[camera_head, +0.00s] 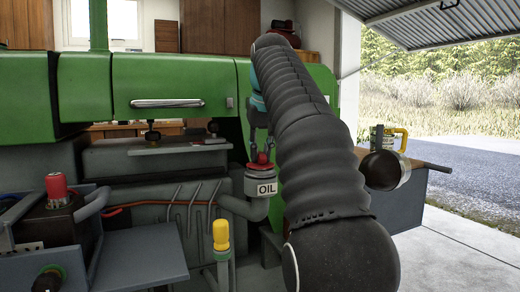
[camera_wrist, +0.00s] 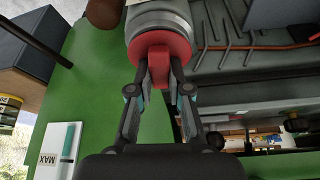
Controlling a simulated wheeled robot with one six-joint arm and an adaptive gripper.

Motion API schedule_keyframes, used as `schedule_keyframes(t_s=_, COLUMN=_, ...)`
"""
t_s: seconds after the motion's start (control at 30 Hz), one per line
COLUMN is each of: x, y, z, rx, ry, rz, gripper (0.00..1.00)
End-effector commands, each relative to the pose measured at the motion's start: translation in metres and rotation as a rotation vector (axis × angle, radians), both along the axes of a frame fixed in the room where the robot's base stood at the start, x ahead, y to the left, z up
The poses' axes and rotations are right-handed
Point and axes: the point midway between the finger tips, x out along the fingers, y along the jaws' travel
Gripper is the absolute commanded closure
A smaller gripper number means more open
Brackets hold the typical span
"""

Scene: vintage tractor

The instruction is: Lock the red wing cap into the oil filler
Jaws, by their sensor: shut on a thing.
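The red wing cap (camera_head: 262,160) sits at the top of the grey oil filler (camera_head: 262,182), which bears an "OIL" label. In the wrist view the red cap (camera_wrist: 161,55) shows as a round disc with a raised wing, against the end of the grey filler neck (camera_wrist: 160,20). My gripper (camera_head: 262,148) is above the filler with its fingers on the cap. In the wrist view my gripper (camera_wrist: 160,75) is shut on the wing from both sides. Whether the cap is fully seated or turned to lock cannot be told.
The green tractor body (camera_head: 175,85) stands behind. A yellow-topped dipstick or plug (camera_head: 221,235) rises left of the filler. A red-capped battery post (camera_head: 57,187) is at far left. A grey bench (camera_head: 415,185) with a yellow-handled can stands right.

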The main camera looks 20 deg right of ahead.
Motion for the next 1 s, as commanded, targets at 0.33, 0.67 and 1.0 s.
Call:
schedule_keyframes(t_s=0.33, x=-0.001, y=-0.001, z=-0.003, rx=0.005, ry=0.016, rz=0.07, gripper=1.0)
schedule_keyframes(t_s=0.67, x=0.0, y=-0.001, z=-0.004, rx=0.002, ry=0.011, rz=0.079, gripper=0.53)
schedule_keyframes(t_s=1.0, x=-0.002, y=0.0, z=0.005, rx=0.0, ry=0.004, rz=0.079, gripper=0.53)
